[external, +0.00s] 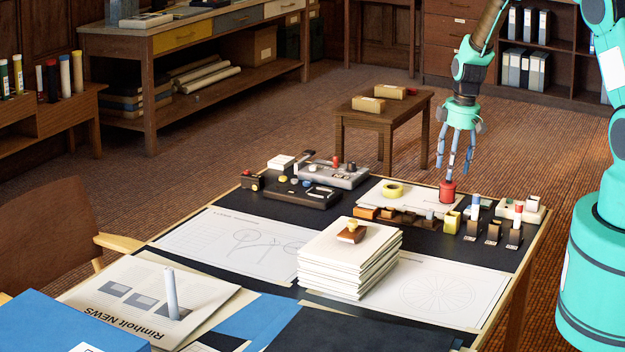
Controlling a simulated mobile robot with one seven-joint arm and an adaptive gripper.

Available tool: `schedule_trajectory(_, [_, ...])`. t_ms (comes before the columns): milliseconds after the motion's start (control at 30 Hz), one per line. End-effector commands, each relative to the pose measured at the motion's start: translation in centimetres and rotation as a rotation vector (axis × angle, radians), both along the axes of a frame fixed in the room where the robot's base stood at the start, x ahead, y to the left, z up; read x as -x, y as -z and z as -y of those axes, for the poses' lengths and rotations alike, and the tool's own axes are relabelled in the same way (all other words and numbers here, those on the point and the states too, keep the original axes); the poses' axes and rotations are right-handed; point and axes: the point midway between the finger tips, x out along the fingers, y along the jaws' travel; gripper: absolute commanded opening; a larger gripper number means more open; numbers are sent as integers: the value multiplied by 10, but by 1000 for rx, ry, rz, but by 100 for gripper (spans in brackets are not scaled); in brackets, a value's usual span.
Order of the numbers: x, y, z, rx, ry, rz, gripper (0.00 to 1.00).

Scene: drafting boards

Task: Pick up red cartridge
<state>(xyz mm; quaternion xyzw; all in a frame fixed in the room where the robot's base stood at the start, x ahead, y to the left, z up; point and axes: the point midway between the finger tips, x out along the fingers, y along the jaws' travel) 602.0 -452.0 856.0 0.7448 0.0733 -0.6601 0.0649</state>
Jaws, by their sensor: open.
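The red cartridge (447,192) is a small red cylinder with a narrower top. It stands upright near the far right part of the dark drafting board (340,225), at the edge of a white sheet. My gripper (455,168) points down just above it, its blue fingers spread apart. The fingertips look close to the cartridge's top, slightly to its right in the picture. I cannot tell whether they touch it. Nothing shows between the fingers.
A yellow tape roll (393,190) lies left of the cartridge. Orange and brown blocks (385,213) and a yellow block (452,222) stand in front. Dark holders (493,230) are to the right. A paper stack (345,270) rises mid-table. Grey consoles (335,173) sit further left.

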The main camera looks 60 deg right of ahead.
Motion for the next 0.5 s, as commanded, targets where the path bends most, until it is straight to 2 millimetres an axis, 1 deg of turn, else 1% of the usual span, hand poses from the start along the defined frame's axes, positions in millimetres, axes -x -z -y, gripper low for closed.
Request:
schedule_trajectory(33, [0,7,-1,-2,0,-1,59])
schedule_trajectory(200, [-2,18,-1,0,0,0,59])
schedule_trajectory(500, [-2,19,-1,0,0,0,59])
